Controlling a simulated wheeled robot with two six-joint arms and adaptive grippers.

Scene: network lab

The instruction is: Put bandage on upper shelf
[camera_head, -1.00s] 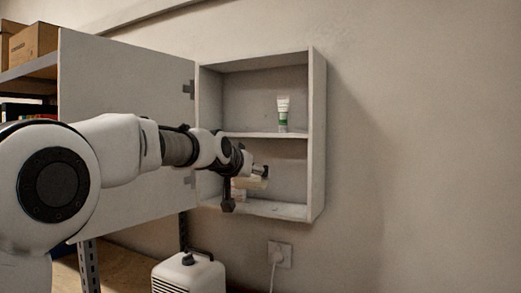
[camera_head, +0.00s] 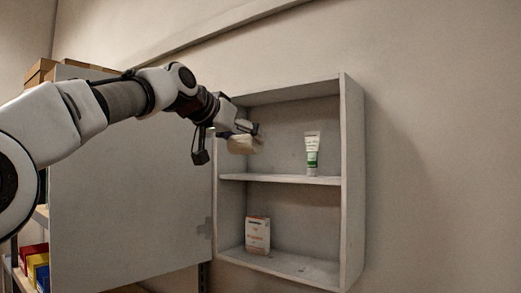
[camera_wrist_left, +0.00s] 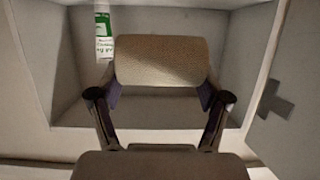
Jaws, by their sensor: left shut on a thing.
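My left gripper (camera_head: 228,140) is shut on the bandage (camera_head: 243,145), a beige roll, at the opening of the upper compartment of the wall cabinet. In the left wrist view the bandage (camera_wrist_left: 162,60) lies crosswise between the two fingers of the gripper (camera_wrist_left: 160,98). The upper shelf (camera_head: 280,179) is below the bandage, with a gap between them. A white and green tube (camera_head: 312,154) stands upright on this shelf, to the right of the bandage. My right gripper is not in view.
A white and orange box (camera_head: 257,235) stands in the lower compartment. The cabinet door (camera_head: 130,180) is open to the left, below my left arm. The upper shelf is bare left of the tube.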

